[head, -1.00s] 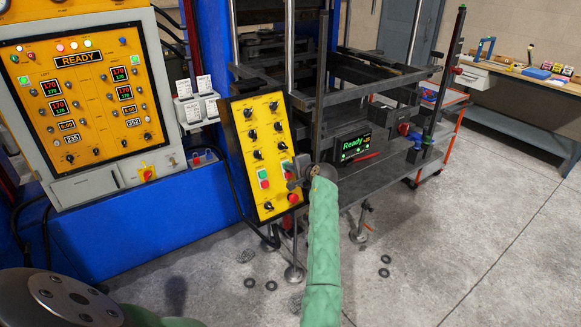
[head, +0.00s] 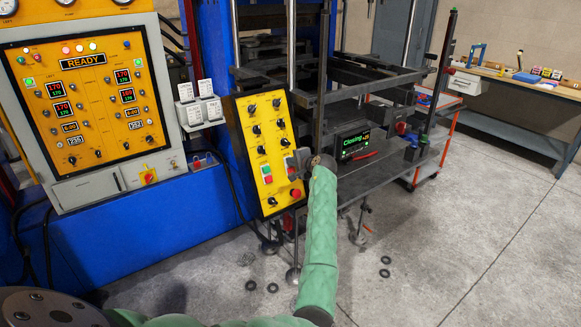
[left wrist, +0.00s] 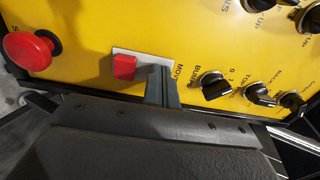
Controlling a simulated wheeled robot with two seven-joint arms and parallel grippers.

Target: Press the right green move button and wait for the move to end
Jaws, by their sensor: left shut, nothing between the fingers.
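The yellow control panel (head: 258,135) stands in the middle with black knobs, two button pairs and a red mushroom button (head: 296,193). My left gripper (head: 298,162) is shut and empty, with its tips at the right button pair. In the left wrist view the fingertips (left wrist: 163,88) meet the white button plate beside the red button (left wrist: 124,67). The fingers hide the right green move button there; contact looks likely. The small press display (head: 355,144) reads "Closing" in green. My right gripper is not in view.
The press frame (head: 375,75) with its dark bars stands just right of the panel. A grey cabinet (head: 100,185) with a lit "READY" sign is at the left. A workbench (head: 520,88) stands at the far right. Open concrete floor lies at the lower right.

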